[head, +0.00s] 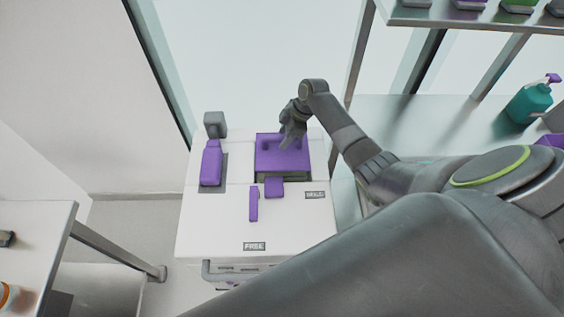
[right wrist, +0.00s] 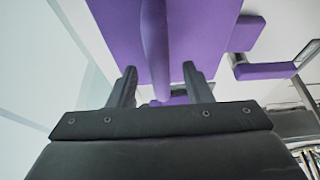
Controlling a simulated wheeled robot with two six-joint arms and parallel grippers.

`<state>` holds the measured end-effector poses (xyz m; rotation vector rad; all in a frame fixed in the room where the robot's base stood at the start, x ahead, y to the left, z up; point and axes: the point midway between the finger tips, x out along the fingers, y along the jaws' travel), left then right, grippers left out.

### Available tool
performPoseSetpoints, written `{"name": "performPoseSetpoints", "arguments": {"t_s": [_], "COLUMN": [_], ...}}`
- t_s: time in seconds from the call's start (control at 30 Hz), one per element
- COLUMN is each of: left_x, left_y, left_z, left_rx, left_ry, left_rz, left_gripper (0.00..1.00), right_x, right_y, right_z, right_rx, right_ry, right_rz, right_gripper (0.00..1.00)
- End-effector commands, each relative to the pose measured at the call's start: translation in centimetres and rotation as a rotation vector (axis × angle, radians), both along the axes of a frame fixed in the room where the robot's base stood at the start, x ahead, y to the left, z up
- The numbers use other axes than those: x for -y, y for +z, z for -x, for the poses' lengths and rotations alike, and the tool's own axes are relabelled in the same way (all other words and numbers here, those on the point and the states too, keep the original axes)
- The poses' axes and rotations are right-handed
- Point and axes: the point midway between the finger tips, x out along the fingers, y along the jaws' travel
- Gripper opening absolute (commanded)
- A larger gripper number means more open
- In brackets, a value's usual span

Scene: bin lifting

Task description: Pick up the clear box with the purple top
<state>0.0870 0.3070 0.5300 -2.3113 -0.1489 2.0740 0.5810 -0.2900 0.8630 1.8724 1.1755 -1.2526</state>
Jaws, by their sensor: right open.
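The clear box with the purple top (head: 268,158) sits in a recess at the back of the white cart. Its see-through side shows only as a narrow strip below the lid. My right gripper (head: 288,142) is over the lid, pointing down. In the right wrist view the gripper (right wrist: 160,84) is open, and a raised purple ridge on the lid (right wrist: 120,30) runs between its two fingers. I cannot tell whether the fingers touch the lid. My left gripper is not in view.
The white cart (head: 215,220) also holds a purple bottle (head: 211,165), a small purple block (head: 274,187) and a thin purple piece (head: 253,204). A metal shelf with a teal pump bottle (head: 528,104) stands at right. A glass wall is behind; another table (head: 35,220) is at left.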

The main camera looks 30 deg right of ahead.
Motion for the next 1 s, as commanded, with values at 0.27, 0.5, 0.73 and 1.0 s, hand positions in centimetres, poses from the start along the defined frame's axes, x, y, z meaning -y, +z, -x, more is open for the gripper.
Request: {"name": "performPoseSetpoints", "arguments": {"t_s": [0.27, 0.5, 0.73, 1.0], "left_x": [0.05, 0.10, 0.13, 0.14], "left_y": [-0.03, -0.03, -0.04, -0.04], "left_z": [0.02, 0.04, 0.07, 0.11], "left_rx": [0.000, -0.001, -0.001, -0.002], "left_ry": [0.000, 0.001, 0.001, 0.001], "left_rz": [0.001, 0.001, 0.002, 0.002], "left_gripper": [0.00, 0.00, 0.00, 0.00], "right_x": [0.00, 0.01, 0.00, 0.01], "right_y": [0.03, 0.04, 0.05, 0.05], "right_z": [-0.02, -0.02, -0.01, -0.02], "right_rx": [0.000, 0.000, 0.000, 0.000], "right_ry": [0.000, 0.000, 0.000, 0.000], "right_rz": [0.000, 0.000, 0.000, 0.000], "right_gripper": [0.32, 0.01, 0.00, 0.00]}}
